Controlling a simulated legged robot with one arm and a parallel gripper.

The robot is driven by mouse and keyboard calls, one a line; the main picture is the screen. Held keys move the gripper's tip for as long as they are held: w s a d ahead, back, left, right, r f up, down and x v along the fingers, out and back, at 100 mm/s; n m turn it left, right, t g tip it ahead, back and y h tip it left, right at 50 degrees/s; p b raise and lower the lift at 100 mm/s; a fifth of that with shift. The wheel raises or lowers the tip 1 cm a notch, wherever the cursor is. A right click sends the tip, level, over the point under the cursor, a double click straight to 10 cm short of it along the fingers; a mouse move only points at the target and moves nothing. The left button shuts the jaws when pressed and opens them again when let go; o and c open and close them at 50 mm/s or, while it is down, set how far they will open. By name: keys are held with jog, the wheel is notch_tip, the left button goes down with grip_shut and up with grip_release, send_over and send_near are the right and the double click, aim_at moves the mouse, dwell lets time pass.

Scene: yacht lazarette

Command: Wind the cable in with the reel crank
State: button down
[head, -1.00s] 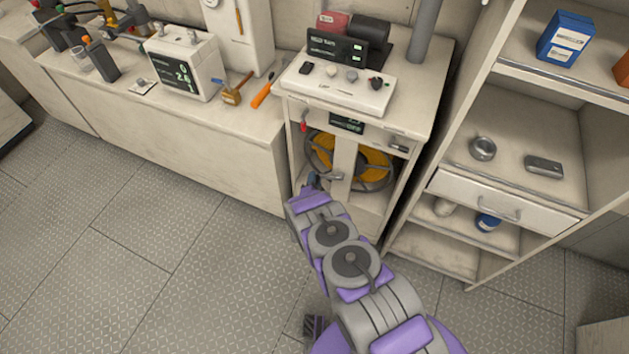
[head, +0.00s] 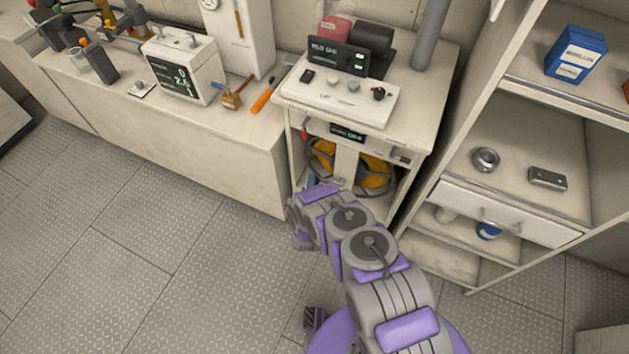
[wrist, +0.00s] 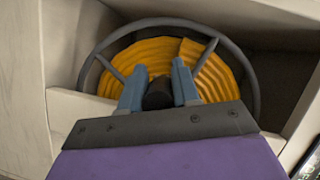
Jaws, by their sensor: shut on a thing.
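The cable reel (head: 373,176) sits in the lower bay of the white cabinet, with yellow-orange cable wound on it. In the wrist view the wound cable (wrist: 150,52) lies inside a dark grey rim (wrist: 252,78) with spokes. My gripper (wrist: 158,92) is in front of the reel, its two blue-grey fingers on either side of a dark, round crank handle (wrist: 158,95). The gripper is shut on this handle. In the head view my arm hides the handle and most of the gripper, and covers part of the reel.
The cabinet (head: 425,135) frames the reel closely, with a small display (head: 347,132) above it. An open shelf unit (head: 465,190) stands close on the right, with a drawer (head: 500,212). A long bench (head: 190,140) runs left. The floor at left is clear.

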jog(key=shift+r+m, duration=0.4)
jog(key=shift+r, duration=0.1)
jog(key=c, duration=0.9)
grip_release()
jog(key=s+r, duration=0.1)
jog(key=s, duration=1.6)
jog(key=shift+d+r, duration=0.2)
jog(key=shift+r, duration=0.15)
jog(key=shift+p, duration=0.3)
